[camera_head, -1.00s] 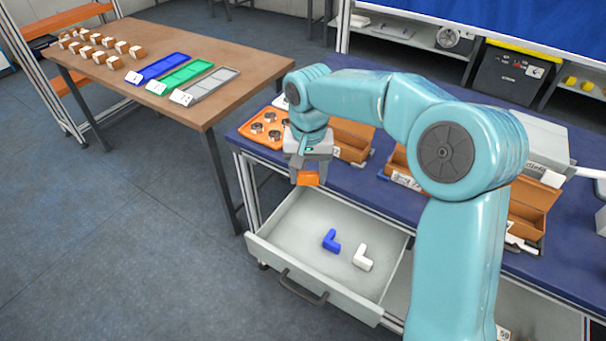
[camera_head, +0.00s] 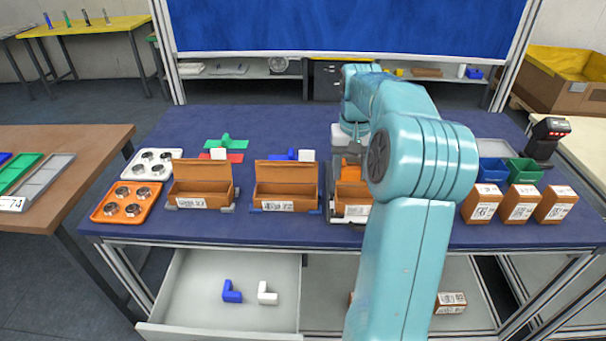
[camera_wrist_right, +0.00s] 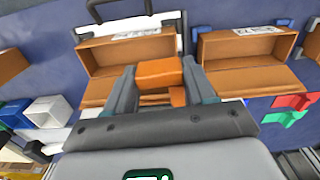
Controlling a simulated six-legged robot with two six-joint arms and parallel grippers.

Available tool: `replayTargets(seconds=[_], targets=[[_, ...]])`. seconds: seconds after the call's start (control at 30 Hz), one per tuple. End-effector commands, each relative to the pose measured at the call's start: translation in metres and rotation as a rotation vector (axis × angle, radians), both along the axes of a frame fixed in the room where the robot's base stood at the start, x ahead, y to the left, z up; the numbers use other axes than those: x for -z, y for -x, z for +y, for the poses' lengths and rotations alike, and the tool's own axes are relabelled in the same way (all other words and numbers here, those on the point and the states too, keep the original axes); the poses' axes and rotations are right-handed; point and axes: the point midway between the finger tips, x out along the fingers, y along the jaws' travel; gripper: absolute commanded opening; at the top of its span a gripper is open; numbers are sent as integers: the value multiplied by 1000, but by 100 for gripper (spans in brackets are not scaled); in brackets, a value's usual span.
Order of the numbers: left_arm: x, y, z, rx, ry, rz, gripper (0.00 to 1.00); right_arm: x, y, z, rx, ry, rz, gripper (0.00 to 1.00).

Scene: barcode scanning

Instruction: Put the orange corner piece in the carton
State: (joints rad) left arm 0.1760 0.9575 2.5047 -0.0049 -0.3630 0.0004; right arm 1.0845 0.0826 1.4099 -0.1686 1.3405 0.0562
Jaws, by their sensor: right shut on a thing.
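My right gripper (camera_head: 349,160) is shut on the orange corner piece (camera_head: 352,174), and no left gripper shows. The piece is at the right one of three open brown cartons (camera_head: 348,196) on the blue table, partly hidden by my arm. In the right wrist view, the orange corner piece (camera_wrist_right: 160,73) sits between the two fingers of the gripper (camera_wrist_right: 158,88), in front of the open carton (camera_wrist_right: 128,52). I cannot tell whether the piece touches the carton.
Two more open cartons, left (camera_head: 202,186) and middle (camera_head: 286,187), stand beside it. An open drawer (camera_head: 190,315) holds a blue (camera_head: 231,291) and a white corner piece (camera_head: 267,293). Closed cartons (camera_head: 519,204), bins (camera_head: 524,171) and a scanner (camera_head: 547,140) stand at the right.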

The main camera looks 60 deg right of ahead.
Motion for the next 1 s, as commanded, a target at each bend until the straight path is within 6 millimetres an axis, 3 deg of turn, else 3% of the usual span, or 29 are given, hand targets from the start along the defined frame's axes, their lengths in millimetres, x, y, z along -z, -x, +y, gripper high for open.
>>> replayTargets(seconds=[0.17,0.7,1.0], targets=[[0,0,0,0,0,0,43,3,16,-6,40,-1,2,26],[0,0,0,0,0,0,43,50,15,-5,39,0,1,26],[0,0,0,0,0,0,43,58,15,-6,39,0,1,26]])
